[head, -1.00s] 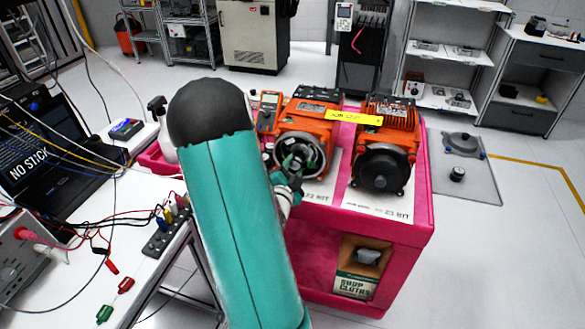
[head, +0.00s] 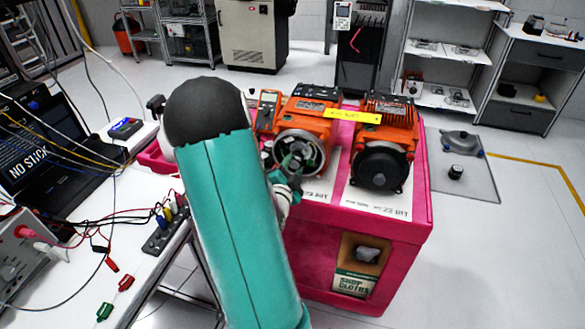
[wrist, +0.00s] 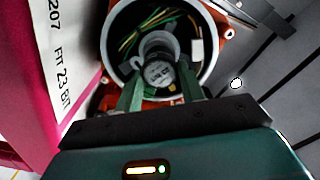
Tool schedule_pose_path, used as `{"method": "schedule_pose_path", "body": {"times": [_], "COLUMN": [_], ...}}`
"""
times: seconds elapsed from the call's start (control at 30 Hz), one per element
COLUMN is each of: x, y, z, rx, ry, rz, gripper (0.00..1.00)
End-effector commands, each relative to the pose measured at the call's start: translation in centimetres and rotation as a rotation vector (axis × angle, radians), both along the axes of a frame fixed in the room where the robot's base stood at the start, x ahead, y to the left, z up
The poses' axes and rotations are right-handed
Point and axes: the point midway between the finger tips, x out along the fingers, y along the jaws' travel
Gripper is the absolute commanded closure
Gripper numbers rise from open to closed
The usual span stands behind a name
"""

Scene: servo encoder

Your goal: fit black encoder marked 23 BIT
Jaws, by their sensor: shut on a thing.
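The left orange motor (head: 312,121) lies on the pink cart with its round end housing open toward me. Green and yellow wires show inside the housing (wrist: 194,22) in the wrist view. My gripper (wrist: 160,88) is at the housing mouth, its green fingers shut on a small dark round part with a grey marked face, which looks like the encoder (wrist: 158,72). Its marking is too small to read, and I cannot tell whether it is seated. In the head view my gripper (head: 290,163) overlaps the housing opening. A label (wrist: 62,75) beside the motor reads "FIT 23 BIT".
A second orange motor (head: 388,133) with a black end cover stands to the right on the pink cart (head: 310,250). A small black round part (head: 456,172) lies on a grey floor mat (head: 473,190). A bench with cables and a laptop (head: 35,135) is at left.

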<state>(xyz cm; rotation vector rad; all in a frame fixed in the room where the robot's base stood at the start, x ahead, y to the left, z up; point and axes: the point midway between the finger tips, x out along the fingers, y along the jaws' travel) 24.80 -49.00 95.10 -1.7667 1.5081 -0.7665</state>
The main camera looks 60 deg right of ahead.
Motion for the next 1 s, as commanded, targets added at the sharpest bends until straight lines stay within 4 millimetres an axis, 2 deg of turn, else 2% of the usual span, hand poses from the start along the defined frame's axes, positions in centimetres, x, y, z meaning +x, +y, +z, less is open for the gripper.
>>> {"method": "schedule_pose_path", "body": {"times": [1.0], "x": [0.3], "y": [-1.8], "z": [0.0], "rx": [-0.001], "ry": [0.000], "rz": [0.001], "gripper": [0.90]}}
